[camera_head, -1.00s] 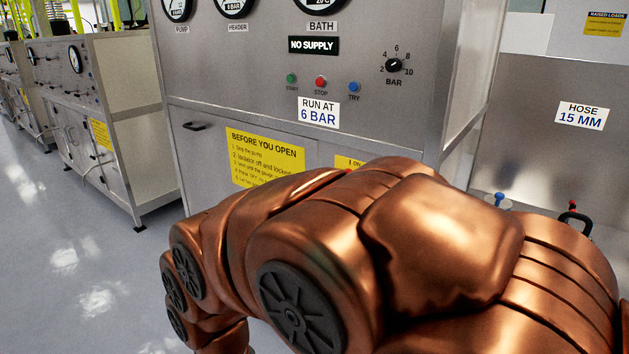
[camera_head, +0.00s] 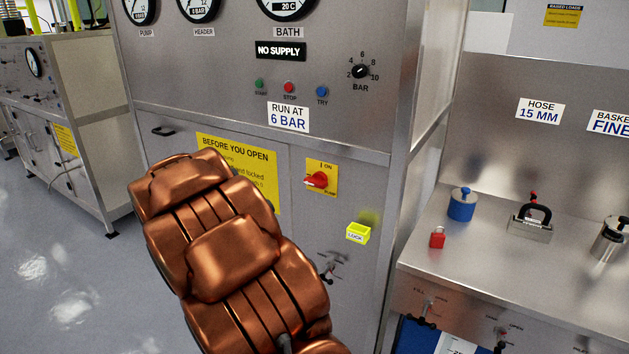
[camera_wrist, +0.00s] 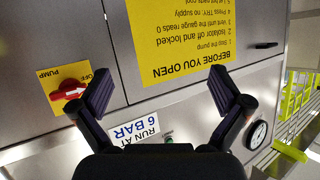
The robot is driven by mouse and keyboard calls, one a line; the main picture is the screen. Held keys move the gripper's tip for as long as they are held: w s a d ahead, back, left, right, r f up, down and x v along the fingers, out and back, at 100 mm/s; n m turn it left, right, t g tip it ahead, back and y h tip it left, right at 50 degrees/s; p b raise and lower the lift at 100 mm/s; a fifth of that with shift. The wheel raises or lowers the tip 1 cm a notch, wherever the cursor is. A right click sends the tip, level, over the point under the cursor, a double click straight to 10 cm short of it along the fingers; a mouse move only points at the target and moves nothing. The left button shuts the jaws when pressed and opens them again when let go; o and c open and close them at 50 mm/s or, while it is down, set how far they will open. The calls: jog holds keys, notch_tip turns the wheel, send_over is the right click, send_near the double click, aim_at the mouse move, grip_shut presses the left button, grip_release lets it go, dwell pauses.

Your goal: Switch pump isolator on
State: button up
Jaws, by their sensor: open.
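The pump isolator (camera_head: 317,180) is a red rotary handle on a yellow plate on the grey cabinet's lower front. Its handle lies roughly horizontal, with "ON" printed at the plate's top. In the upside-down wrist view the isolator (camera_wrist: 69,91) shows at the left, its white arrow pointing to "OFF". My gripper (camera_wrist: 162,92) is open and empty there, facing the cabinet front. The isolator is just outside the left finger in that picture, not between the fingers. In the head view my copper arm hides the gripper.
A yellow "BEFORE YOU OPEN" sign (camera_head: 238,160) is beside the isolator. A yellow lock box (camera_head: 358,233) is below right. A red padlock (camera_head: 437,238), a blue pot (camera_head: 462,205) and a clamp (camera_head: 531,224) stand on the right bench. A door handle (camera_wrist: 266,45) sticks out.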

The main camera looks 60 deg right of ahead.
jog(key=s+d+r+m+g+h, duration=0.1)
jog(key=s+d+m+g+h, duration=0.15)
jog(key=s+d+h, duration=0.4)
jog(key=m+g+p, duration=0.1)
jog(key=m+g, duration=0.1)
jog(key=g, duration=0.2)
send_near(313, 184)
jog(key=d, duration=0.3)
jog(key=d+p, duration=0.2)
jog(key=d, duration=0.4)
jog(key=shift+w+d, duration=0.1)
jog(key=shift+d, duration=0.15)
jog(key=shift+w+d+f+p, duration=0.15)
jog(key=shift+d+p, duration=0.25)
jog(key=shift+d, duration=0.35)
jog(key=c, duration=1.2)
